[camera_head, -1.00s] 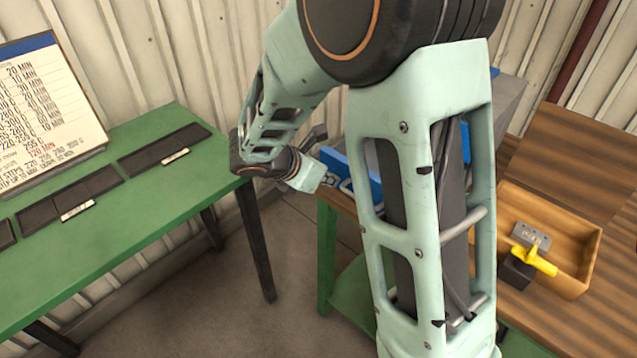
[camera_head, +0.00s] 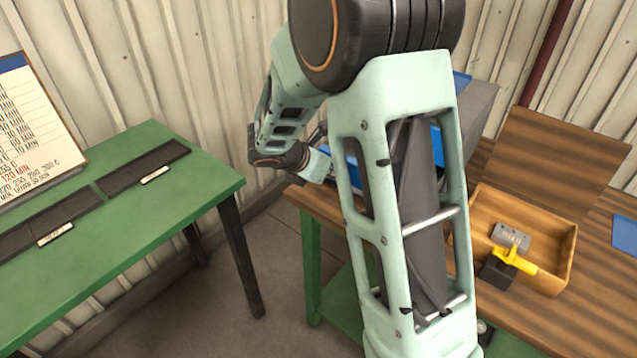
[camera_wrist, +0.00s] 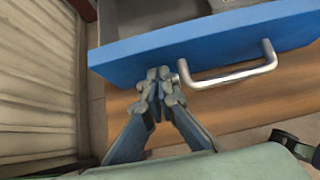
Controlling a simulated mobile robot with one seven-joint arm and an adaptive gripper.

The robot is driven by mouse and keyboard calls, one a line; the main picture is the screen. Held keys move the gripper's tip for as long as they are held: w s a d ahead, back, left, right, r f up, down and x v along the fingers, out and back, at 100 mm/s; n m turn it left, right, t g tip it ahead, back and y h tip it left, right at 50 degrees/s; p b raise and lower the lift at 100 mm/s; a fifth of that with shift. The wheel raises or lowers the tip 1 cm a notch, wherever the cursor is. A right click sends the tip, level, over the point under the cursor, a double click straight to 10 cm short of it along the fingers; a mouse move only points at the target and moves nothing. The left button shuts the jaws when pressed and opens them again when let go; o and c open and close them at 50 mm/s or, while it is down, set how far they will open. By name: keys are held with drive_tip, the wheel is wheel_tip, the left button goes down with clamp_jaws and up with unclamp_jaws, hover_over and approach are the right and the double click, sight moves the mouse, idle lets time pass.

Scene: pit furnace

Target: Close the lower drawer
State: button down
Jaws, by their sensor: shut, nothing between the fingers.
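The drawer (camera_wrist: 130,52) shows in the wrist view as a blue front with a silver bar handle (camera_wrist: 232,78). It is pulled out, with its grey inside visible behind the front. My gripper (camera_wrist: 157,75) is shut and empty, its fingertips at the lower edge of the blue front, left of the handle. I cannot tell if they touch it. In the head view my arm hides most of the blue drawer (camera_head: 345,165), and the fingertips are hidden. Whether this is the lower drawer cannot be told.
A green table (camera_head: 120,215) with dark strips and a chart board stands at left. Open floor (camera_head: 245,300) lies between them.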

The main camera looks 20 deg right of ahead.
drive_tip(key=w+d, duration=0.2)
drive_tip(key=d, duration=0.1)
drive_tip(key=w+d+p, duration=0.1)
drive_tip(key=w+d, duration=0.1)
drive_tip(key=d, duration=0.1)
drive_tip(key=w+d, duration=0.2)
drive_tip(key=d, duration=0.1)
drive_tip(key=shift+w+d+p, duration=0.15)
drive_tip(key=shift+w+p, duration=0.2)
drive_tip(key=shift+w, duration=0.05)
drive_tip(key=shift+d+r, duration=0.1)
drive_tip(key=shift+d, duration=0.05)
drive_tip(key=shift+w+r, duration=0.1)
drive_tip(key=shift+r, duration=0.05)
